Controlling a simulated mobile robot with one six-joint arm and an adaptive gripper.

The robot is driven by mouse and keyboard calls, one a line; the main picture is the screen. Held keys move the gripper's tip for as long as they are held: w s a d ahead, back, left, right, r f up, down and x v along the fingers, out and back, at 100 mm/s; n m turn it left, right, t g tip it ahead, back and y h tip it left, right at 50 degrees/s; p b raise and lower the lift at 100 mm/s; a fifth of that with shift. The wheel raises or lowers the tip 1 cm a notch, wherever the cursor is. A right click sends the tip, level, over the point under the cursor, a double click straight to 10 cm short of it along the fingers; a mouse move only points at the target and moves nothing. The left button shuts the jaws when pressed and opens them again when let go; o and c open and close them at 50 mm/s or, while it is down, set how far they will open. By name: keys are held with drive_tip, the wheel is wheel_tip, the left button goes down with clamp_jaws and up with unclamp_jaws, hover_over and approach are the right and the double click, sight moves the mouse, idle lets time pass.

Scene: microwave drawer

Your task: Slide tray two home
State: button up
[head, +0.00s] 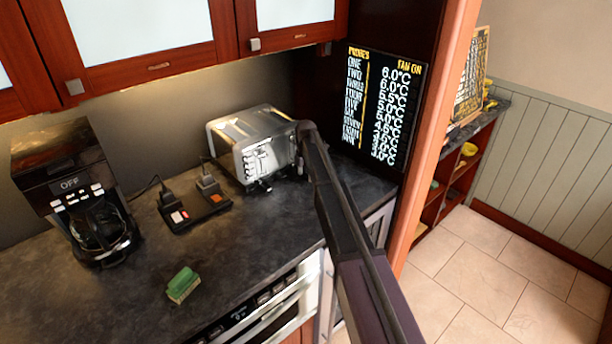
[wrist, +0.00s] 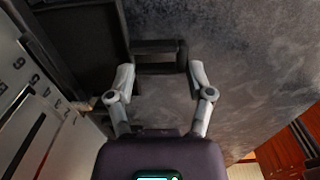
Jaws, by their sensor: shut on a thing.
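My gripper (wrist: 161,77) shows in the wrist view, with its two grey fingers on either side of a dark, frame-shaped handle (wrist: 161,58). It is shut on this handle. The handle joins or lies against a dark box-like part (wrist: 88,42) on its left; I cannot tell whether this is tray two, as no label on it is readable. A pale panel with dark digits (wrist: 28,105) stands at the left of the wrist view. In the head view my arm crosses the right of the counter, and the gripper, handle and tray are not distinguishable there.
A silver toaster-like appliance (head: 254,146) stands beside my arm on the dark counter (head: 130,285). A coffee maker (head: 78,195), a black switch box (head: 195,207) and a green sponge (head: 183,284) are further left. A display board (head: 382,105) lists probe temperatures. The front counter is mostly clear.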

drive_tip(key=shift+w+a, duration=0.25)
drive_tip(key=shift+w, duration=0.1)
idle(0.3)
drive_tip(key=shift+w+a, duration=0.4)
drive_tip(key=shift+w, duration=0.15)
drive_tip(key=o, duration=1.3)
drive_tip(key=shift+d, duration=0.1)
drive_tip(key=shift+s+d+r+p, duration=0.3)
drive_tip(key=shift+s+d, duration=0.3)
drive_tip(key=shift+d, duration=0.2)
drive_tip(key=shift+s+d, duration=0.1)
drive_tip(key=shift+s, duration=0.05)
drive_tip(key=shift+s+d+r+p, duration=0.35)
drive_tip(key=shift+s+d, duration=0.3)
drive_tip(key=shift+s, duration=0.25)
drive_tip(key=shift+s+d+r+p, duration=0.3)
drive_tip(key=shift+s+d, duration=0.35)
drive_tip(key=shift+s, duration=0.25)
drive_tip(key=shift+s+d+r+p, duration=0.35)
drive_tip(key=shift+s+d, duration=0.3)
drive_tip(key=shift+s, duration=0.25)
